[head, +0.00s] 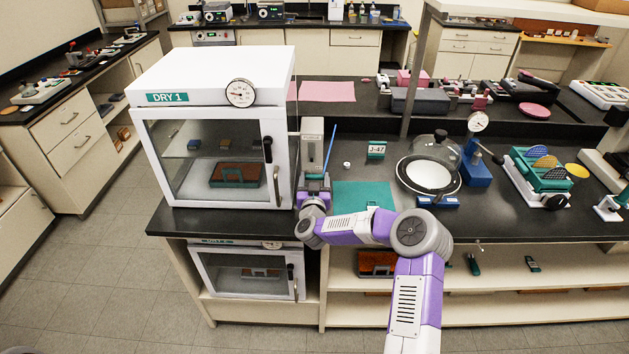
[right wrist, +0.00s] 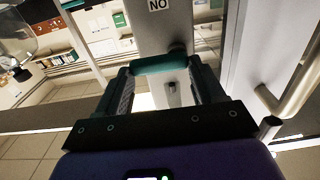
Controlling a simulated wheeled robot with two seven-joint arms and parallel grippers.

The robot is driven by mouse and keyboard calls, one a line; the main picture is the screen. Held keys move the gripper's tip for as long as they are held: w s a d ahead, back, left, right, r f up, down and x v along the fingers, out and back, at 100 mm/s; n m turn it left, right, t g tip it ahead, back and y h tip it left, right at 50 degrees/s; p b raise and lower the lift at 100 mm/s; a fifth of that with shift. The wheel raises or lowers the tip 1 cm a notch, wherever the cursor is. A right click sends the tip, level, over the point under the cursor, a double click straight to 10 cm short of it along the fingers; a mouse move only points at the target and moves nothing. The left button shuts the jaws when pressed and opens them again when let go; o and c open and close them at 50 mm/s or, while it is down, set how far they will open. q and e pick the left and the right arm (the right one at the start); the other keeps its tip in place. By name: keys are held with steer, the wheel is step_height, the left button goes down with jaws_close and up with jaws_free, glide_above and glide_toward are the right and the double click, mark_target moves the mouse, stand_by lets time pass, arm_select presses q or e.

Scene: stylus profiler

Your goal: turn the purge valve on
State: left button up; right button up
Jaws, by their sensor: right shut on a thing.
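The purge valve's teal handle (right wrist: 160,65) lies crosswise on a grey upright panel (right wrist: 165,22), under a label that reads "NO". My right gripper (right wrist: 163,80) is shut on this handle, with one finger at each end of it. In the head view the grey upright unit (head: 312,140) stands just right of the white DRY 1 cabinet (head: 215,75). My right gripper (head: 314,188) is at its lower front there, and the valve handle cannot be made out. My left gripper is not in view.
A teal mat (head: 362,196), a J-47 sign (head: 376,149) and a glass-domed plate (head: 430,175) are on the black bench to the right. A second cabinet (head: 250,272) is below.

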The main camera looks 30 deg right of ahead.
steer(key=shift+f+m+b, duration=0.15)
steer(key=shift+m+b, duration=0.15)
steer(key=shift+b, duration=0.35)
steer(key=f+m+b, duration=0.1)
steer(key=m+b, duration=0.3)
steer(key=b, duration=0.2)
steer(key=f+m+b, duration=0.1)
steer(key=m+b, duration=0.4)
steer(key=b, duration=0.1)
steer(key=m+b, duration=0.4)
steer(key=b, duration=0.1)
steer(key=shift+w+a+f+m+b, duration=0.15)
steer(key=shift+a+f+m+b, duration=0.15)
steer(key=shift+f+b, duration=0.1)
steer(key=shift+w+a+m+b, duration=0.1)
steer(key=shift+a+m+b, duration=0.05)
steer(key=shift+m+b, duration=0.8)
steer(key=shift+a+m, duration=0.1)
steer(key=shift+m, duration=0.75)
steer(key=shift+w+b, duration=0.1)
steer(key=shift+b, duration=0.2)
steer(key=o, duration=1)
steer(key=shift+o, duration=0.2)
